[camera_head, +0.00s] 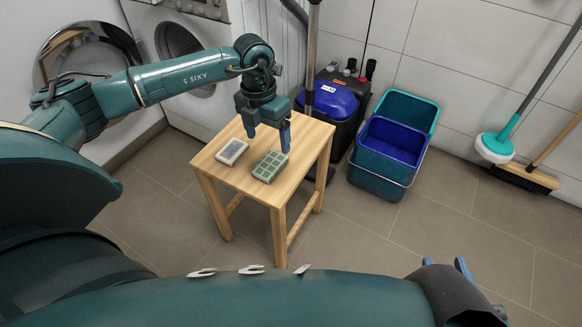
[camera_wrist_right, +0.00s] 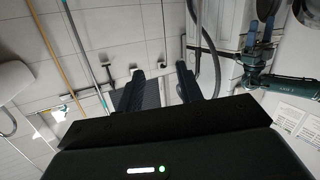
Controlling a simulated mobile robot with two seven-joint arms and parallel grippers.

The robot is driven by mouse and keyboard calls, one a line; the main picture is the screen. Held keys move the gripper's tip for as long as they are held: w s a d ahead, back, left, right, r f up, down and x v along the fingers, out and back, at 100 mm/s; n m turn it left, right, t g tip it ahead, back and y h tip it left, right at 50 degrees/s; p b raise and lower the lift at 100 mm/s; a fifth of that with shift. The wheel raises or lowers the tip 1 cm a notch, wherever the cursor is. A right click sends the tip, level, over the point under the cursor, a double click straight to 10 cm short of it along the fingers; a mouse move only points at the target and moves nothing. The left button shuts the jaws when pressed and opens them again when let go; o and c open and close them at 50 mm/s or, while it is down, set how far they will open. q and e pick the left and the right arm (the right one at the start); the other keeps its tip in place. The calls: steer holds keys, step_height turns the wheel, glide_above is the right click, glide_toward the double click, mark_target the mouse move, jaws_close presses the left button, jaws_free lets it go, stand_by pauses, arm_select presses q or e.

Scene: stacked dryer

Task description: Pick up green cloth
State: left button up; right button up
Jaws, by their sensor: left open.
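A green, grid-patterned folded piece (camera_head: 270,166), which looks like the green cloth, lies on the wooden stool (camera_head: 312,148) in the head view. My left gripper (camera_head: 268,138) is open above the stool, its fingers pointing down, just above and behind the green piece. Nothing shows between its fingers. My right gripper (camera_head: 445,266) is low at the bottom right of the head view, away from the stool. In the right wrist view its two fingers (camera_wrist_right: 161,88) stand apart with nothing held.
A pale block with a grey top (camera_head: 232,151) lies on the stool left of the green piece. A black and blue vacuum (camera_head: 332,100) stands close behind, beside nested teal and blue bins (camera_head: 391,142). A washing machine (camera_head: 185,62) is behind left.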

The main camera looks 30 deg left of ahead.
arm_select(q)
steer(key=a+y, duration=0.1)
steer(key=a, duration=0.1)
steer(key=b, duration=0.2)
glide_above(267, 167)
steer(key=f, duration=0.7)
steer(key=shift+s+a+f, duration=0.15)
steer(key=shift+a, duration=0.1)
steer(key=f+b, duration=0.2)
steer(key=f, duration=0.3)
steer(key=shift+d, duration=0.2)
steer(key=shift+f, duration=0.25)
arm_select(e)
steer(key=n+t+y, duration=0.1)
steer(key=a+n+t+y, duration=0.1)
steer(key=shift+a+y, duration=0.25)
steer(key=shift+y, duration=0.15)
arm_select(q)
steer(key=c, duration=1.1)
